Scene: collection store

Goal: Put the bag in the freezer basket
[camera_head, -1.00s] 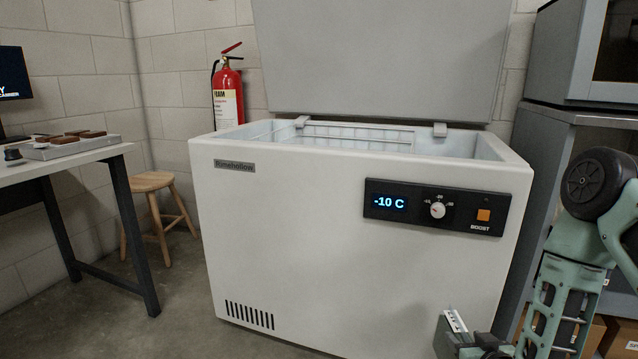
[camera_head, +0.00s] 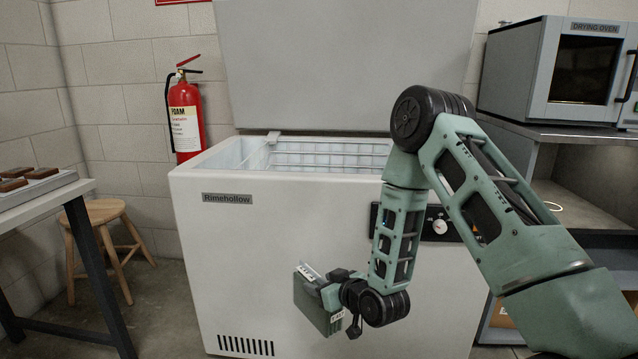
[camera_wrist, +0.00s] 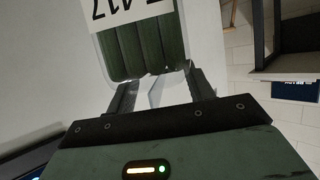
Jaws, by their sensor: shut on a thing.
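My gripper (camera_head: 322,298) is low in front of the chest freezer's front wall, below the rim. In the wrist view its two dark fingers (camera_wrist: 162,88) are shut on the clear bag (camera_wrist: 140,52). The bag holds dark green ribbed contents and has a white label with black digits, seen upside down. In the head view most of the bag is hidden; a pale piece above the hand seems part of it. The white freezer (camera_head: 240,260) has its lid (camera_head: 345,65) raised. White wires of the freezer basket (camera_head: 325,155) show inside; its floor is hidden by the front wall.
A wooden stool (camera_head: 105,212) and a table (camera_head: 60,195) are at left. A drying oven (camera_head: 560,70) sits on a bench at right. My arm crosses the freezer's right part.

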